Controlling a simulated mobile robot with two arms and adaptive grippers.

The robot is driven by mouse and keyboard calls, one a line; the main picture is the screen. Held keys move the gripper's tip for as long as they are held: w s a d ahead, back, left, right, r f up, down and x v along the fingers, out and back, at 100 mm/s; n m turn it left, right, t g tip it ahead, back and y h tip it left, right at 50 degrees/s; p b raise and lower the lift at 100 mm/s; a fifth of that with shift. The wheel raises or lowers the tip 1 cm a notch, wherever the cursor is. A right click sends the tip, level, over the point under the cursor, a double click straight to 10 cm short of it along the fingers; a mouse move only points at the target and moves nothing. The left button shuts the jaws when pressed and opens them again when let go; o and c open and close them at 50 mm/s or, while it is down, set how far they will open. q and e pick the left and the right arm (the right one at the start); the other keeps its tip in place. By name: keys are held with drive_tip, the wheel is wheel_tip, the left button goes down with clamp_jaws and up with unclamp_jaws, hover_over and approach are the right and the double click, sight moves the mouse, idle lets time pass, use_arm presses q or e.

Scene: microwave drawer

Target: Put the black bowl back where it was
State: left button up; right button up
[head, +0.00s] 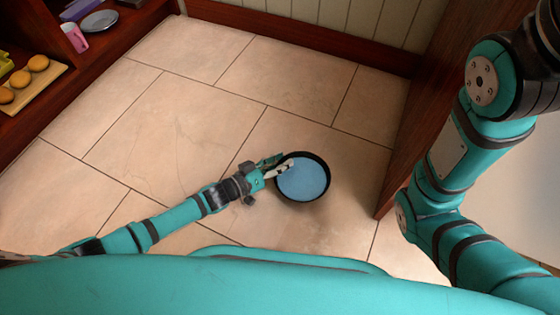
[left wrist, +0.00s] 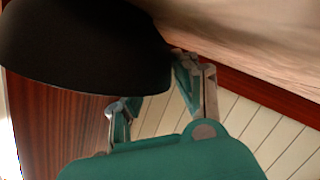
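The black bowl (head: 325,165) has a dark rim and a pale blue inside. In the head view it is right of centre, above the tiled floor. My left gripper (head: 281,166) is at its left rim, with one finger over the inside and the other outside, shut on the rim. In the left wrist view the bowl's dark underside (left wrist: 80,45) fills the upper left, and the left gripper (left wrist: 150,80) has its fingers at the bowl's edge. The bowl hides part of the fingertips. My right arm shows at the right; its gripper is out of view.
A wooden shelf unit at the upper left holds a board (head: 45,87) with several round orange-brown items, a pink cup (head: 74,37) and a grey plate (head: 99,20). A dark wooden panel (head: 425,110) stands right of the bowl. The tiled floor (head: 170,120) is clear.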

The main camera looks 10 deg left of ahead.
use_arm(q)
drive_tip(key=shift+s+f, duration=0.1)
drive_tip(key=shift+f, duration=0.6)
drive_tip(key=shift+r, duration=0.25)
drive_tip(key=s+a+r+p, duration=0.1)
drive_tip(key=s+a+p, duration=0.1)
drive_tip(key=p, duration=0.1)
drive_tip(key=shift+s+a+r+p, duration=0.1)
drive_tip(key=shift+s+r+p, duration=0.05)
drive_tip(key=shift+r+p, duration=0.25)
drive_tip(key=p+v, duration=0.3)
drive_tip(key=v, duration=0.4)
drive_tip(key=shift+s+a+r+p, duration=0.15)
drive_tip(key=shift+a+p, duration=0.2)
drive_tip(key=shift+p, duration=0.05)
drive_tip(key=shift+s+a, duration=0.3)
